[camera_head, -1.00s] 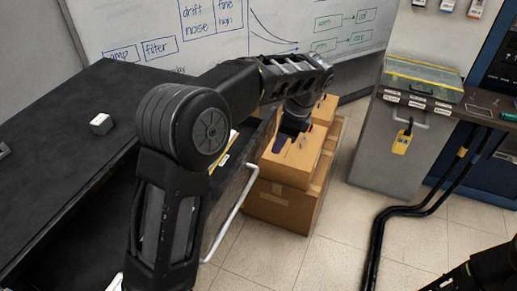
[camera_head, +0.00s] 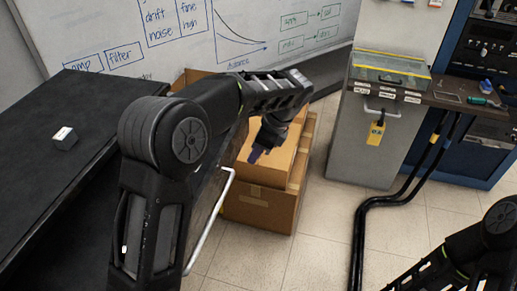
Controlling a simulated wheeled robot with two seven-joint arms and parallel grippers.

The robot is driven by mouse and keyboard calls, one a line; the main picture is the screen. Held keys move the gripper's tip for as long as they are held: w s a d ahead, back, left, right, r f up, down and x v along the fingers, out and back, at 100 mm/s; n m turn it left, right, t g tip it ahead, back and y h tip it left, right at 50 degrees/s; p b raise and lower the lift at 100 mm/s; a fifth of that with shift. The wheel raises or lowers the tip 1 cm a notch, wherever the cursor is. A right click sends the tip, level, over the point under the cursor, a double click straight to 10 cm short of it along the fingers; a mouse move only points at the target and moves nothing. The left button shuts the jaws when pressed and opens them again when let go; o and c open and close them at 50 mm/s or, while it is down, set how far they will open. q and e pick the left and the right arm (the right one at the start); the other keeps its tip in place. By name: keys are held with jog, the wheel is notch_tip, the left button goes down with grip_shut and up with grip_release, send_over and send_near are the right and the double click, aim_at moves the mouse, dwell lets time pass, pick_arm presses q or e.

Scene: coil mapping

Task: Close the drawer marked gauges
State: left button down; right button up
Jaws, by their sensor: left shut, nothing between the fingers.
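An open drawer juts out from the black desk, mostly hidden behind my left arm. Its long white bar handle (camera_head: 211,222) shows at the front, facing the cardboard boxes. No "gauges" mark can be read on it. My left gripper (camera_head: 256,154) is shut and empty, pointing down beyond the drawer's front, in front of the boxes in the picture. It appears apart from the handle. My right arm shows at the lower right, but its gripper is out of the picture.
Stacked cardboard boxes (camera_head: 262,208) stand close beyond the drawer. A grey cabinet (camera_head: 350,145) with a yellow tag (camera_head: 376,132) stands at right. Thick black cables (camera_head: 362,235) cross the otherwise open tiled floor.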

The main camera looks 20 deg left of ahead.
aim_at(235, 160)
pick_arm(q)
jog(key=a+f+p, duration=0.1)
jog(key=a+f, duration=0.3)
jog(key=a, duration=0.1)
jog(key=shift+a+p, duration=0.35)
pick_arm(e)
jog(key=shift+s+r, duration=0.1)
jog(key=shift+r, duration=0.75)
pick_arm(q)
jog(key=shift+s, duration=0.1)
